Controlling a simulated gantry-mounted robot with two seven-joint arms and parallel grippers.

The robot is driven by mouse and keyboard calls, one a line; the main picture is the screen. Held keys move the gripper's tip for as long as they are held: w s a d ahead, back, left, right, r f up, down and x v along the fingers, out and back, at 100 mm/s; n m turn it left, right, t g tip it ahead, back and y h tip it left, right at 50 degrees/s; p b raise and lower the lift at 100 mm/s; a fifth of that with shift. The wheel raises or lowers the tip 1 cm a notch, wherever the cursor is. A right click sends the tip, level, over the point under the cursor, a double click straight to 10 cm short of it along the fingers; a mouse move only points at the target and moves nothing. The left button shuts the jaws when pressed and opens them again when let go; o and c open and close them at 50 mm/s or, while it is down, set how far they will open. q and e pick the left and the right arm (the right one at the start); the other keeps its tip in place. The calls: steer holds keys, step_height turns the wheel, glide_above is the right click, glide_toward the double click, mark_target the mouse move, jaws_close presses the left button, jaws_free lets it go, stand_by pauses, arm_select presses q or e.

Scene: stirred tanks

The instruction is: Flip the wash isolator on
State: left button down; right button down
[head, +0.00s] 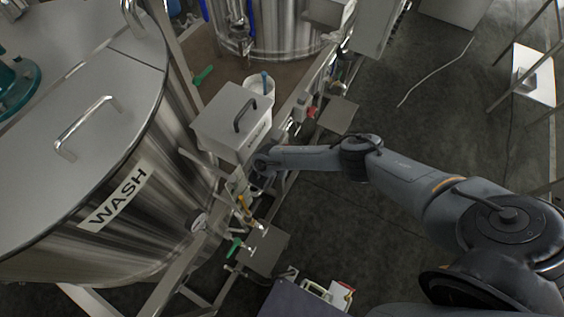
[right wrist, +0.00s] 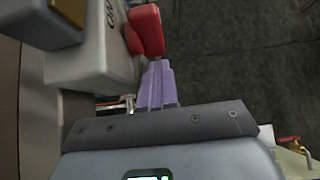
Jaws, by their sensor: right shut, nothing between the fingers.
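The isolator is a grey box (right wrist: 90,65) with dark lettering, partly cut off, and a red handle (right wrist: 148,30) on its side in the right wrist view. My right gripper (right wrist: 158,66) has its lilac fingers shut and empty. Their tips are at the lower end of the red handle; I cannot tell whether they touch it. In the head view my right gripper (head: 257,180) is beside the frame of the tank labelled WASH (head: 115,198), and my wrist hides most of the isolator there. My left gripper is not in view.
A white box with a black handle (head: 232,122) stands just above my right wrist. Another red handle (head: 310,112) is further along the rail. Green-handled (head: 235,246) and yellow-handled (head: 244,203) valves are close by. The dark floor to the right is mostly open.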

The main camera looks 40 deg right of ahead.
steer(key=shift+w+d+r, duration=0.3)
steer(key=shift+d+r, duration=0.25)
steer(key=shift+d, duration=0.15)
steer(key=shift+r, duration=0.1)
steer(key=s+d+r+p, duration=0.3)
steer(key=s+r+p, duration=0.3)
steer(key=s+r, duration=0.3)
steer(key=shift+s+d+r+p, duration=0.3)
steer(key=shift+s+r+p, duration=0.1)
steer(key=shift+s, duration=0.7)
